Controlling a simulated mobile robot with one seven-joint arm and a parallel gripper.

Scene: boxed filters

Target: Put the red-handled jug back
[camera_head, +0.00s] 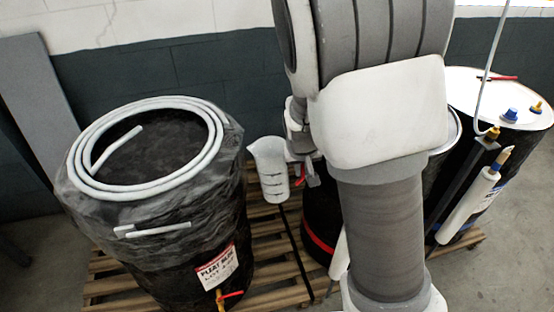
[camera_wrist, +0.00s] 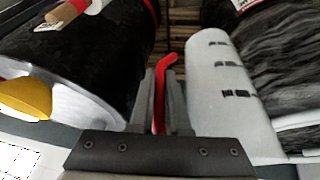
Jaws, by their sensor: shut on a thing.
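The jug (camera_head: 270,170) is white and translucent with dark marks on its side. It looks roughly upright in the head view, between the wrapped drum and my arm. Its red handle (camera_wrist: 159,110) sits between the two fingers of my gripper (camera_wrist: 160,95), which is shut on it. In the wrist view the jug body (camera_wrist: 222,95) is just right of the fingers. In the head view my gripper (camera_head: 308,172) is partly hidden behind my arm, with only a little red of the handle showing. I cannot tell whether the jug's base touches anything.
A black-wrapped drum (camera_head: 180,200) with a coiled white hose (camera_head: 85,145) on top stands left. A red-banded dark drum (camera_head: 318,215) is partly behind my arm. A white-topped drum (camera_head: 520,105) stands right, with a cartridge (camera_head: 470,207) at its side. A wooden pallet (camera_head: 275,292) lies below.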

